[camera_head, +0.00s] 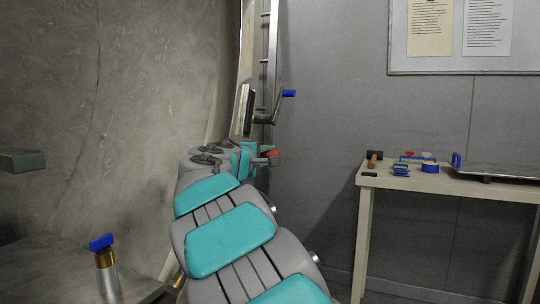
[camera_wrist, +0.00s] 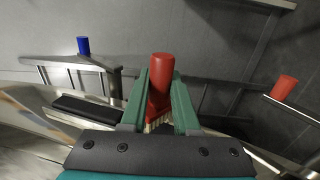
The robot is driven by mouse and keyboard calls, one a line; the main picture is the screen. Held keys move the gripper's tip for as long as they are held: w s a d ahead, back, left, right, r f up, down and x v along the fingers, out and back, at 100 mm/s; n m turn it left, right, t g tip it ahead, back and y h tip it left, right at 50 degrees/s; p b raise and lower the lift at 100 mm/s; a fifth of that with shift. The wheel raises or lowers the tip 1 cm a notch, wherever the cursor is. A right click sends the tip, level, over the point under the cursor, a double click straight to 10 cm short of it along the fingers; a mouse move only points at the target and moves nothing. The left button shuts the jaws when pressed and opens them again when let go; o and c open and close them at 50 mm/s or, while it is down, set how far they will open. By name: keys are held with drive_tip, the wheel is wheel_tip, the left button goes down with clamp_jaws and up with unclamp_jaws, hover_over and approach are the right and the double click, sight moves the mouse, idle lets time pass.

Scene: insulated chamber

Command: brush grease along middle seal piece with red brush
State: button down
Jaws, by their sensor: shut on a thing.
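My gripper (camera_head: 262,157) is at the end of my outstretched arm, close to the rim of the round opening. In the wrist view its teal fingers (camera_wrist: 160,105) are shut on the red brush (camera_wrist: 160,82), whose red handle points away and whose pale bristles show low between the fingers.
A blue-handled crank (camera_head: 289,93) juts out near the rim. A red knob (camera_wrist: 284,88) on a metal bar is at right in the wrist view. A pale table (camera_head: 450,190) at right holds blue tape (camera_head: 430,167) and several tools. A blue-topped post (camera_head: 102,243) stands lower left.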

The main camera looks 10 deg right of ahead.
drive_tip(key=shift+w+a+p, duration=0.35)
drive_tip(key=shift+w+a, duration=0.2)
drive_tip(key=shift+a, duration=0.2)
idle(0.8)
drive_tip(key=shift+f, duration=0.1)
drive_tip(key=s+a+f+b, duration=0.3)
drive_tip(key=s+f+b, duration=0.1)
drive_tip(key=f+b, duration=0.5)
wheel_tip(320, 180, down, 2)
drive_tip(key=shift+s+a+f, duration=0.15)
drive_tip(key=shift+s+a, duration=0.05)
drive_tip(key=shift+s, duration=0.2)
idle(0.8)
drive_tip(key=shift+w+d+r+p, duration=0.55)
drive_tip(key=shift+w+r+p, duration=0.25)
drive_tip(key=shift+r+p, duration=1.05)
drive_tip(key=shift+w+d+r+p, duration=0.55)
drive_tip(key=shift+w+r+p, duration=0.25)
drive_tip(key=shift+r+p, duration=1)
drive_tip(key=shift+w+d+r+p, duration=0.7)
drive_tip(key=shift+r+p, duration=0.75)
drive_tip(key=shift+r, duration=0.7)
drive_tip(key=shift+w+a, duration=0.1)
drive_tip(key=shift+a, duration=0.05)
